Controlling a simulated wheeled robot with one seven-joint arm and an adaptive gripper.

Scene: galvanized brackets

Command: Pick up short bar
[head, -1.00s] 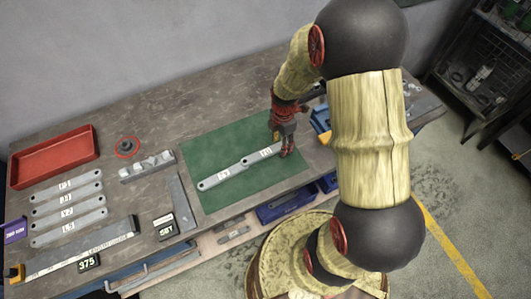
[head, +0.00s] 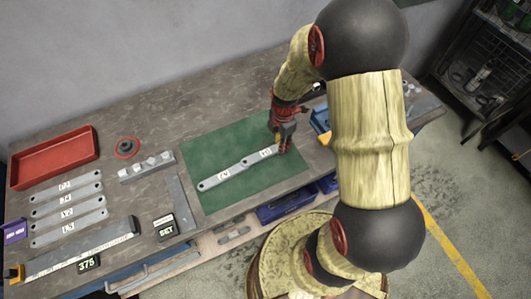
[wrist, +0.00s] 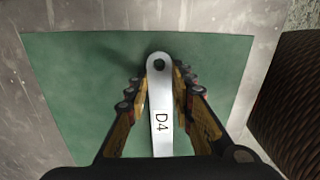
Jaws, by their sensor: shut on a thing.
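A grey flat bar labelled D4 (head: 257,158) lies on the green mat (head: 225,146) in the head view. Its left end meets or overlaps a second labelled grey bar (head: 210,182); I cannot tell which. My gripper (head: 282,148) is at the right end of the D4 bar and is shut on it. In the wrist view the D4 bar (wrist: 160,138) runs between the two fingers of my gripper (wrist: 158,88), with its rounded, holed end beyond them. The second bar does not show there. Whether the D4 bar is clear of the mat is hard to tell.
Several labelled bars (head: 68,212) lie in a row at the left of the bench. A red tray (head: 55,158), a block with studs (head: 147,166), a SET sign (head: 165,227) and a long scale marked 375 (head: 85,248) stand around. Blue bins (head: 285,207) sit below the front edge.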

